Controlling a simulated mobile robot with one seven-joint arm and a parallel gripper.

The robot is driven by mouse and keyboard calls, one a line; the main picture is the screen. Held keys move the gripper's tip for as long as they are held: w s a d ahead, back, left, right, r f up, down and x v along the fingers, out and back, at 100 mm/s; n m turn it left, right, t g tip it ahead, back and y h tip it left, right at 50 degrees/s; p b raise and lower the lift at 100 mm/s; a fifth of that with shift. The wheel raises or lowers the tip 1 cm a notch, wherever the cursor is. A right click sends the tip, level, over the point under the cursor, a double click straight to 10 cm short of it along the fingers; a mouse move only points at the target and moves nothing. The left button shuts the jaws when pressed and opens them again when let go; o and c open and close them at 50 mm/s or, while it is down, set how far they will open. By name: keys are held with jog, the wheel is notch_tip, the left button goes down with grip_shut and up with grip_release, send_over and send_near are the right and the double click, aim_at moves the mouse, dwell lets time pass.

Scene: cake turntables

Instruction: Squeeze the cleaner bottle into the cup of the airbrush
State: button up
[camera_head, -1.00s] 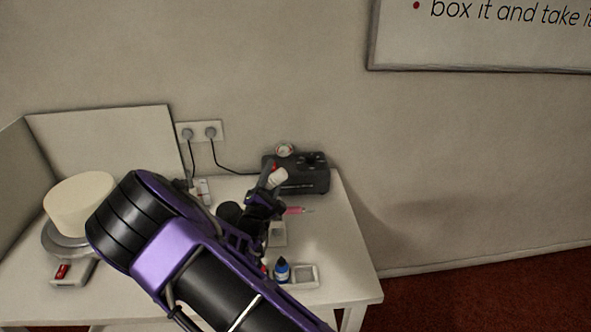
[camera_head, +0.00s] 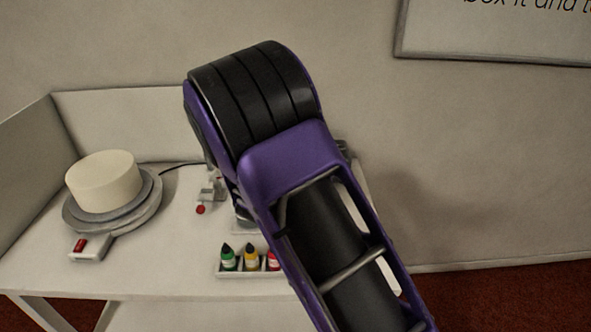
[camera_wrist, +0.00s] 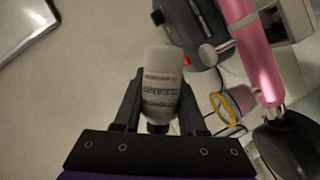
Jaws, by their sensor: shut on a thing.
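My gripper (camera_wrist: 155,105) is shut on the cleaner bottle (camera_wrist: 161,78) in the wrist view. The bottle is whitish, with a label reading CLEANER, and its dark end points to the bottom of the picture. The pink airbrush (camera_wrist: 255,52) stands to the right of the bottle, apart from it. What looks like its cup (camera_wrist: 241,98), pinkish with a yellow ring at the mouth, is right of and a little below the bottle. In the head view my arm hides the gripper, bottle and airbrush.
A dark compressor (camera_wrist: 187,28) is beyond the bottle. In the head view a cake (camera_head: 104,181) sits on a turntable (camera_head: 140,212) at left. A tray (camera_head: 228,272) of several colour bottles stands at the table front. Bare tabletop (camera_head: 170,260) lies between.

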jog(key=d+m+y+b, duration=0.1)
jog(key=m+b, duration=0.1)
jog(key=d+r+m+y+b, duration=0.1)
jog(key=m+y+b, duration=0.1)
jog(key=m+b, duration=0.1)
jog(key=d+m+g+y+b, duration=0.1)
jog(key=m+y+b, duration=0.1)
jog(key=b, duration=0.1)
jog(key=shift+r+m, duration=0.3)
dwell(0.7)
